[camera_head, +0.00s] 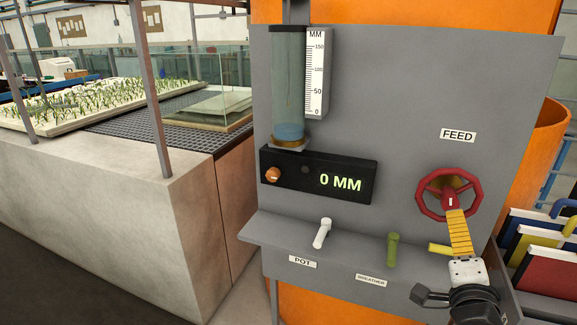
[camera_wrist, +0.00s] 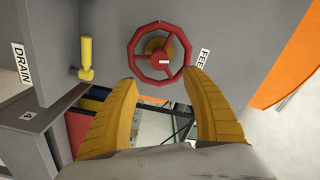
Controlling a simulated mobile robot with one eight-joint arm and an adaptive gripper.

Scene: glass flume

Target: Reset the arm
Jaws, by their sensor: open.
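My gripper (camera_head: 448,232) is at the lower right in the head view, in front of the grey panel (camera_head: 400,110) and just below the red FEED handwheel (camera_head: 449,192). Its yellow fingers are spread, with nothing between them. In the wrist view, the gripper (camera_wrist: 162,78) points toward the handwheel (camera_wrist: 164,61), which shows beyond the fingertips. The fingers appear apart from the wheel, though the exact gap is hard to tell. One finger partly overlaps the wheel's lower rim in the head view.
A green handle (camera_head: 393,249) and a white POT handle (camera_head: 322,233) stand on the panel's ledge. The display (camera_head: 318,176) reads 0 MM beneath a clear cylinder (camera_head: 288,90). A yellow handle (camera_wrist: 86,58) stands near the DRAIN label. Coloured panels (camera_head: 545,245) stand at right.

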